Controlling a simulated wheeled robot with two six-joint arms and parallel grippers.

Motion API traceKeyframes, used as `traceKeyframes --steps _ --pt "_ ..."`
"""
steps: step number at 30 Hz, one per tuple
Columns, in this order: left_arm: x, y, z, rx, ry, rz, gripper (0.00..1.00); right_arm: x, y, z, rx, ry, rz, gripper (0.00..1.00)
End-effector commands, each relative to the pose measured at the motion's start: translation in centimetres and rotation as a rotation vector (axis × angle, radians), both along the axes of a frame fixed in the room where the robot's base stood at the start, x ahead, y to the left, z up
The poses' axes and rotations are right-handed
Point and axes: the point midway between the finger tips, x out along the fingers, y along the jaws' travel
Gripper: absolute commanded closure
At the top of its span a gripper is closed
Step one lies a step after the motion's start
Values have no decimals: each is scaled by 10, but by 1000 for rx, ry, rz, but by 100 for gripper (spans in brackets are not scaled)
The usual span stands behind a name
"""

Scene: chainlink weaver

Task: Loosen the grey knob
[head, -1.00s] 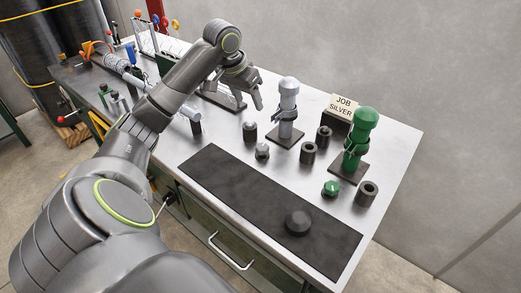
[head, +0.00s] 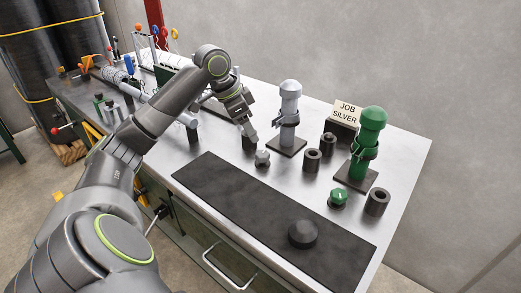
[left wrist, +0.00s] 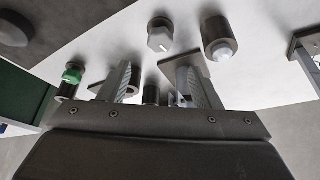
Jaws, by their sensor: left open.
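A small grey faceted knob (head: 262,158) stands on the metal bench top just behind the black mat. It also shows in the left wrist view (left wrist: 160,36), with a pale top. A green knob (head: 338,196) with a white mark stands farther right. My left gripper (head: 248,125) is open over the bench, behind and slightly left of the grey knob, close to a dark cylinder (head: 249,144) that it partly covers. In the left wrist view the two fingers (left wrist: 158,84) are apart with the grey knob beyond them, not between them. My right gripper is not in view.
A silver post (head: 289,105) and a green post (head: 368,140) stand on dark square plates. Dark hollow cylinders (head: 312,160) (head: 377,202) stand nearby. A "JOB SILVER" sign (head: 347,113) is behind. A dark round knob (head: 303,234) sits on the mostly clear mat (head: 235,197).

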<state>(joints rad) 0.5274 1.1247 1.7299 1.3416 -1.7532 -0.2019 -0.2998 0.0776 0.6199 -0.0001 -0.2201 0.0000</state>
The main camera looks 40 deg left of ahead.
Motion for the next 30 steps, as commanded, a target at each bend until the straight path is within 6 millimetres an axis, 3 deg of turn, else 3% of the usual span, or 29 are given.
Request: traceKeyframes --steps 6,12,18,26,30 --pt "16 -11 -46 -5 2 1 43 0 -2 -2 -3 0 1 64" --pt "26 -16 -74 -3 2 2 43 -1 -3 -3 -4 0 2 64" --pt "30 -18 -85 0 0 2 43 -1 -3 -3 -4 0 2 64" --pt "30 -19 -86 0 0 1 43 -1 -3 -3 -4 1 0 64" --pt "30 -18 -86 0 0 1 60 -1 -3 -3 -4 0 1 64"
